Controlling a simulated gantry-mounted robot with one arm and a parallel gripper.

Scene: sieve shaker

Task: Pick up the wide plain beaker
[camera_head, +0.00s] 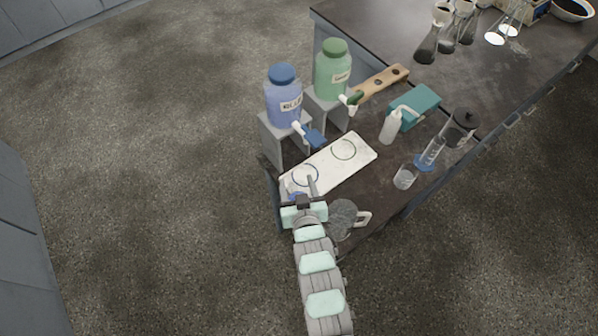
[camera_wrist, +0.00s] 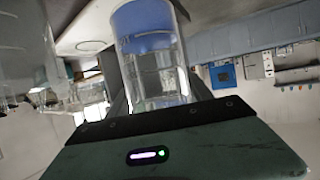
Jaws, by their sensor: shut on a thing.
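My gripper (camera_head: 306,194) is at the near left end of the white board (camera_head: 325,168). In the wrist view my gripper (camera_wrist: 155,92) is shut on a wide clear glass beaker (camera_wrist: 152,72), with one finger on each side. The board has two ring outlines, a blue one beside my gripper and a dark one.
A blue jar (camera_head: 284,98) and a green jar (camera_head: 333,70), both with spouts, stand on grey stands behind the board. A small clear beaker (camera_head: 405,177), a cylinder (camera_head: 431,153) and a wash bottle (camera_head: 390,128) stand right. A round grey handled object (camera_head: 343,218) lies right of my gripper.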

